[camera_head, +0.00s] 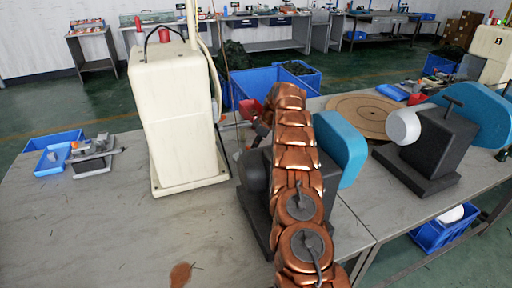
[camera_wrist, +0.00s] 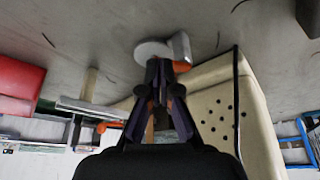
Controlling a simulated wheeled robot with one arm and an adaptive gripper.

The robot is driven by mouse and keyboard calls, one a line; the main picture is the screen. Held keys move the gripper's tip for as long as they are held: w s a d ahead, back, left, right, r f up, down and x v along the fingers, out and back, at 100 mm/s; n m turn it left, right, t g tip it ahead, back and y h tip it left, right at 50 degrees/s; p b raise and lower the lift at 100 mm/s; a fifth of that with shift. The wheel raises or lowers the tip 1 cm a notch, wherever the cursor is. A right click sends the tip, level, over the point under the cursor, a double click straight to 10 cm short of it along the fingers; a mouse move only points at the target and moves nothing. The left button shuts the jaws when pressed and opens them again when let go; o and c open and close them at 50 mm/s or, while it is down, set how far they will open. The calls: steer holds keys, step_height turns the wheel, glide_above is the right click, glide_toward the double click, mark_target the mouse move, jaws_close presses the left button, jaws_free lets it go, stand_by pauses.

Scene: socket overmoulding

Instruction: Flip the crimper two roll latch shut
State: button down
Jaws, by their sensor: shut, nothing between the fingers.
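In the wrist view my gripper (camera_wrist: 160,68) is shut, with its fingertips together and nothing between them. Its tips are at a pale round disc (camera_wrist: 152,50) with a light grey lever-like piece (camera_wrist: 181,47) and an orange bit (camera_wrist: 181,66). Whether the tips touch them, and whether this is the roll latch, I cannot tell. A cream crimper housing (camera_wrist: 232,100) with small holes is to the right. In the head view a cream machine (camera_head: 178,110) stands left of my copper arm, and another cream machine (camera_head: 494,48) with a small dark label is at the far right. My arm hides most of the gripper there.
A dark block with a teal cover (camera_head: 343,145) stands partly behind my arm. A similar dark unit (camera_head: 430,145) with a white roll is to the right. Blue bins (camera_head: 252,85) are behind. A grey fixture (camera_head: 94,158) is at the left; the front left table is mostly clear.

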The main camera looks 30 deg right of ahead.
steer(key=shift+s+a+b, duration=0.5)
steer(key=shift+s+b, duration=0.15)
steer(key=shift+b, duration=0.8)
steer(key=shift+r, duration=0.1)
steer(key=p+v, duration=0.3)
steer(key=v, duration=0.6)
steer(key=shift+w+d+r, duration=0.2)
steer(key=shift+d+r, duration=0.2)
steer(key=shift+d, duration=0.1)
